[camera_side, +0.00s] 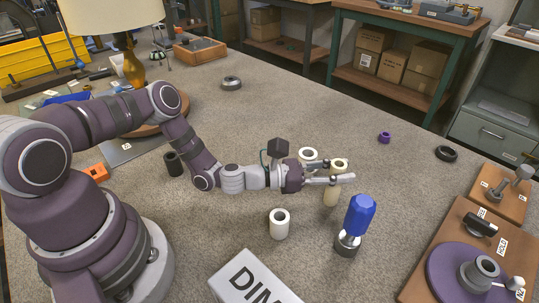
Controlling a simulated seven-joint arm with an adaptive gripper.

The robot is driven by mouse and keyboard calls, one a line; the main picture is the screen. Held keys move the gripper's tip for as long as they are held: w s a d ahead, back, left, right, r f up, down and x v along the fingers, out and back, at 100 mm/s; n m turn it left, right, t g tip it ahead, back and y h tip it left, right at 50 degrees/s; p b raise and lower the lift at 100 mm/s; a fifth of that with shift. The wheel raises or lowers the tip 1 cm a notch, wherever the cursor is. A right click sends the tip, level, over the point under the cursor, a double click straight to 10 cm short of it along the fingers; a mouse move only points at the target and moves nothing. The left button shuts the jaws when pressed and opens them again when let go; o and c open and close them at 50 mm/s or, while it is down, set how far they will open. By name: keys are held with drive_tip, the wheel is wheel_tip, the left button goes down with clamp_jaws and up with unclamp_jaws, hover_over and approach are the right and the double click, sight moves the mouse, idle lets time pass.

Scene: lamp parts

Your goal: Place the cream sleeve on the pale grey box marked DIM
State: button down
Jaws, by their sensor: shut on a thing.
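A cream sleeve (332,194) stands upright between the fingers of my gripper (341,171), right of the picture's middle. My gripper is shut on it near its top. The near finger hides part of the sleeve, and I cannot tell whether its lower end touches the table. The pale grey box marked DIM (252,277) is at the bottom edge, below and left of the gripper. Its marked face is up and bare, and the frame cuts off its lower part.
A white sleeve (279,228) stands between gripper and box. Another pale sleeve (308,154) is behind the gripper. A blue-topped part (359,216) stands close to the right. Boards with fittings (464,256) lie at far right. A black cylinder (173,164) stands left. The table's back middle is mostly clear.

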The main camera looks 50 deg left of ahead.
wheel_tip(320, 180, up, 10)
drive_tip(key=s+d+r+m+g+h, duration=0.4)
drive_tip(key=s, duration=0.2)
drive_tip(key=s+d+r+m+g+h, duration=0.15)
drive_tip(key=s+m+g, duration=0.25)
drive_tip(key=s+g, duration=0.4)
drive_tip(key=s+d+r+m+g+h, duration=0.1)
drive_tip(key=s+r+m+g, duration=0.2)
drive_tip(key=s+m+g, duration=0.45)
drive_tip(key=s+f, duration=0.1)
drive_tip(key=f, duration=0.1)
drive_tip(key=s+f+n, duration=0.1)
drive_tip(key=f, duration=0.2)
drive_tip(key=s+f+n, duration=0.1)
drive_tip(key=f, duration=0.1)
drive_tip(key=shift+a+f+t, duration=0.2)
drive_tip(key=shift+f+t, duration=0.05)
drive_tip(key=shift+t, duration=0.1)
drive_tip(key=shift+f, duration=0.4)
drive_tip(key=shift+f, duration=0.1)
